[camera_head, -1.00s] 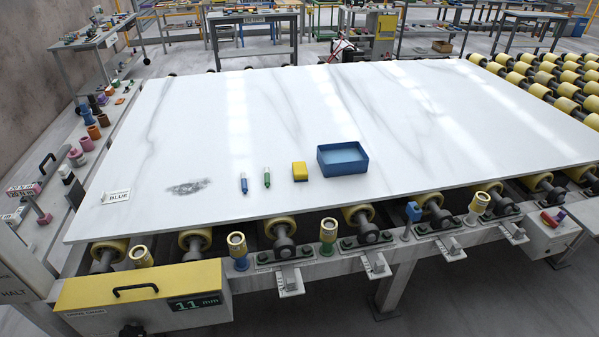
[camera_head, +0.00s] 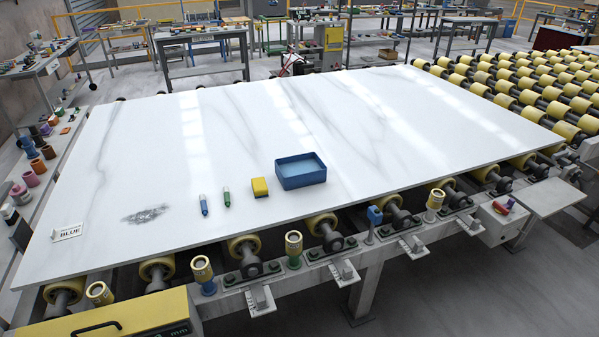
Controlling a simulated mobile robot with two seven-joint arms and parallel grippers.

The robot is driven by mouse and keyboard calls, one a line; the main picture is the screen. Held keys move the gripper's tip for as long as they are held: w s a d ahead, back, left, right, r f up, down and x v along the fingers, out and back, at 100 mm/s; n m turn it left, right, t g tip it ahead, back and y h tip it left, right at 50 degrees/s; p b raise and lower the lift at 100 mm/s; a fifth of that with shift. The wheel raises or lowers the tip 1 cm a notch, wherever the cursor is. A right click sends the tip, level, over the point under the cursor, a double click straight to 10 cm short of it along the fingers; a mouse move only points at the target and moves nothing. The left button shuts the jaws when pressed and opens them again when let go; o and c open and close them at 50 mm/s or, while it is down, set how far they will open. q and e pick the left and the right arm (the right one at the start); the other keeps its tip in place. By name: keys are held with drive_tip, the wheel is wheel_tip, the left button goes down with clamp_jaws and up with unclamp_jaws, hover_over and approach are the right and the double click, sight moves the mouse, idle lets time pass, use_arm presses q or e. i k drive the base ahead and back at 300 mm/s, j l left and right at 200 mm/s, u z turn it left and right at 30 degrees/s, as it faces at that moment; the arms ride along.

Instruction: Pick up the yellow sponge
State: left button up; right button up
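The yellow sponge (camera_head: 260,187) lies on the white stone slab (camera_head: 330,125), towards its front edge. It is a small yellow block with a darker side, just left of the blue tray (camera_head: 301,180) and apart from it. Neither of my grippers shows in the head view.
A green marker (camera_head: 227,197) and a blue marker (camera_head: 204,205) lie left of the sponge. A dark smudge (camera_head: 146,214) and a sign reading BLUE (camera_head: 67,233) are farther left. Yellow rollers (camera_head: 243,246) and cups line the front. Most of the slab is bare.

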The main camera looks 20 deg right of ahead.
sight(260, 185)
drive_tip(key=i+l, duration=0.2)
drive_tip(key=l, duration=0.15)
drive_tip(key=i+l, duration=0.45)
drive_tip(key=l, duration=0.3)
drive_tip(key=i+l+u, duration=0.1)
drive_tip(key=l, duration=0.25)
drive_tip(key=i, duration=0.1)
